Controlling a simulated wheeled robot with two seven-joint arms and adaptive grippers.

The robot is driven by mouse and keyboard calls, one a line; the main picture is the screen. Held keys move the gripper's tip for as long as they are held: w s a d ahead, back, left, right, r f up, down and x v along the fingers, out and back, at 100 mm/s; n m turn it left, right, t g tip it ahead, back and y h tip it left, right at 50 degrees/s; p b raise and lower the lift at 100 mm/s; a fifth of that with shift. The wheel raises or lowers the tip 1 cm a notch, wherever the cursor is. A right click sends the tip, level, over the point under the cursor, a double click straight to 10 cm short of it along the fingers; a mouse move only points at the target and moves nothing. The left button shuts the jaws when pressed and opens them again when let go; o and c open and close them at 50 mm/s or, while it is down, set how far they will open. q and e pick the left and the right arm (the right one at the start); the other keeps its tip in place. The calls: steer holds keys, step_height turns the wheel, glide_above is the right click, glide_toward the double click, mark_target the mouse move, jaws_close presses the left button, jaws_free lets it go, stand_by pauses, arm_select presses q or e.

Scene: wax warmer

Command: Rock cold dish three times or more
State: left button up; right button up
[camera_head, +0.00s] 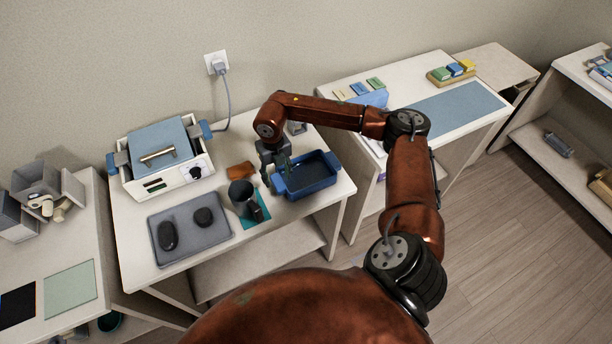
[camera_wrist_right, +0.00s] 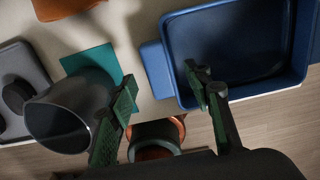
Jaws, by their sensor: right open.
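The dish is a blue rectangular tray (camera_head: 318,183) with raised walls and a tab handle on its left end, standing at the right end of the middle table. It also fills the upper right of the right wrist view (camera_wrist_right: 178,25). My right gripper (camera_head: 275,176) is at the dish's left end, its arm reaching over from the right. In the right wrist view the gripper (camera_wrist_right: 160,90) has its fingers spread, with the dish's blue tab (camera_wrist_right: 157,70) showing between them. I cannot tell whether the fingers touch it. My left gripper is out of view.
A dark grey mug (camera_head: 241,194) on a teal mat (camera_head: 258,222) stands close left of the gripper. A grey mat (camera_head: 190,240) with two dark pieces and a blue-lidded white warmer (camera_head: 168,178) are further left.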

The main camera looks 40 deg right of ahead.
steer(key=shift+r+p, duration=1.3)
steer(key=shift+r, duration=1.15)
steer(key=shift+r, duration=0.1)
step_height(320, 180, up, 12)
